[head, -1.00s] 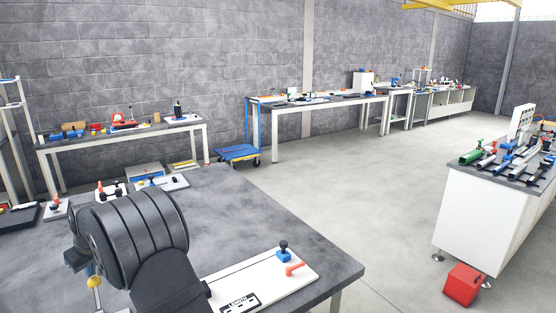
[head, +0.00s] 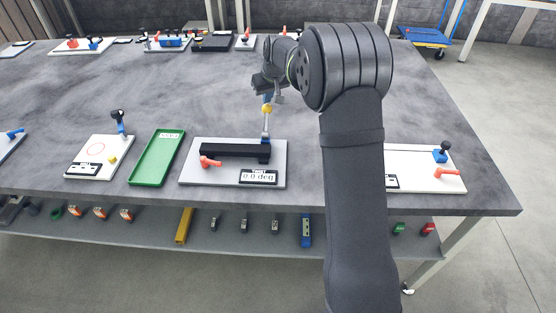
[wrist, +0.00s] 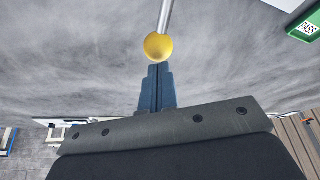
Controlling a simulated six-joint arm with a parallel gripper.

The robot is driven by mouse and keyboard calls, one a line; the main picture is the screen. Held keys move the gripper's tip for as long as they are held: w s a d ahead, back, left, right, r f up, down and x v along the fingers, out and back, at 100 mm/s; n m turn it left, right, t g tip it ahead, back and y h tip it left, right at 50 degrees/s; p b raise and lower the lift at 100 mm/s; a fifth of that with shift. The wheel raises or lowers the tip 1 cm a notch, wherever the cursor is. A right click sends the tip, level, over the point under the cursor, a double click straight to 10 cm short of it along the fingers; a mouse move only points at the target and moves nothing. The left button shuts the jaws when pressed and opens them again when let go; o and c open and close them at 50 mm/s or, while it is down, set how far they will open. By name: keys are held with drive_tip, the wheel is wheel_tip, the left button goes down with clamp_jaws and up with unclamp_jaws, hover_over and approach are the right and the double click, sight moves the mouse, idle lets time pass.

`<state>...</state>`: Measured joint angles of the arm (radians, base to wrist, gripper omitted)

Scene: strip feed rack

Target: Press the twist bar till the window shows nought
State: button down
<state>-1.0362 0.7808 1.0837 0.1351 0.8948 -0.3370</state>
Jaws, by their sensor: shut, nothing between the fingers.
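The twist station is a pale grey plate (head: 222,178) near the table's front edge. On it lies a black twist bar (head: 232,151), with an orange-red handle (head: 210,162) at its left. The window (head: 258,177), labelled TWIST, appears to read 0.0 deg. A yellow ball (head: 266,108) on a thin grey rod (head: 266,124) stands above the bar's right end. My gripper (head: 266,98) points down just above the ball. In the wrist view its blue fingers (wrist: 157,78) are shut and empty, with the yellow ball (wrist: 159,46) at their tips. I cannot tell whether they touch it.
Another white board (head: 424,180) lies to the right, partly behind my arm. More boards line the back edge. The table's middle is clear.

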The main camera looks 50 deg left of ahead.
idle(0.7)
drive_tip(key=c, duration=1.9)
unclamp_jaws()
drive_tip(key=shift+s, duration=0.1)
drive_tip(key=o, duration=1.4)
drive_tip(key=s+r, duration=0.1)
drive_tip(key=s, duration=0.3)
drive_tip(key=s+d+r+m, duration=0.1)
drive_tip(key=s+r, duration=0.1)
drive_tip(key=s, duration=0.3)
drive_tip(key=s+r+m, duration=0.1)
drive_tip(key=s+r, duration=0.1)
drive_tip(key=s, duration=0.2)
drive_tip(key=shift+s+d+r, duration=0.15)
drive_tip(key=shift+d, duration=0.25)
drive_tip(key=o, duration=0.5)
drive_tip(key=s+d+r+m, duration=0.1)
drive_tip(key=s+d+r, duration=0.1)
drive_tip(key=s, duration=0.4)
drive_tip(key=s+d+r+m, duration=0.2)
drive_tip(key=s+d, duration=0.2)
drive_tip(key=s, duration=0.3)
drive_tip(key=shift+s+d+m+h, duration=0.2)
drive_tip(key=shift+d+m+h, duration=0.1)
drive_tip(key=shift+d, duration=0.05)
drive_tip(key=s+x, duration=0.1)
drive_tip(key=x, duration=0.8)
drive_tip(key=shift+w+f, duration=0.35)
drive_tip(key=shift+f, duration=0.1)
drive_tip(key=shift+r, duration=0.1)
